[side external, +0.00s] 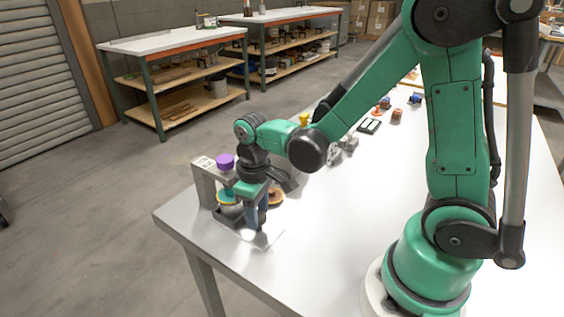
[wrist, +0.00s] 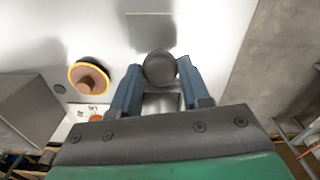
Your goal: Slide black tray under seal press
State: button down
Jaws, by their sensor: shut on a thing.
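My gripper (wrist: 160,80) points down at the near left end of the white table, its blue fingers shut on a dark grey round knob (wrist: 159,67). A pale metallic surface shows between the fingers below it. In the side view my gripper (side external: 257,212) is beside the press (side external: 203,184), a grey frame with a purple knob (side external: 225,161) on top.
A brown-orange round piece (side external: 275,197) stands just right of my gripper; a yellow-rimmed round piece (wrist: 88,79) shows in the wrist view. The table's edge is close. Small items, including a dark flat holder (side external: 370,126), lie farther back. The table (side external: 330,230) is clear toward my base.

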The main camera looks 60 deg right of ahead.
jog(key=shift+w, duration=0.3)
jog(key=shift+c, duration=2.1)
grip_release()
jog(key=shift+s, duration=0.1)
jog(key=shift+r, duration=2.85)
jog(key=shift+s+d+r+m+t, duration=0.1)
jog(key=shift+s+r+m+t, duration=0.3)
jog(key=shift+r+t, duration=0.6)
jog(key=shift+s+d+r+m+t, duration=0.1)
jog(key=shift+s+r+m+t, duration=0.45)
jog(key=shift+t, duration=0.85)
jog(key=shift+s+d+r+m+t, duration=0.15)
jog(key=shift+s+r+t, duration=0.2)
jog(key=shift+r+t, duration=0.7)
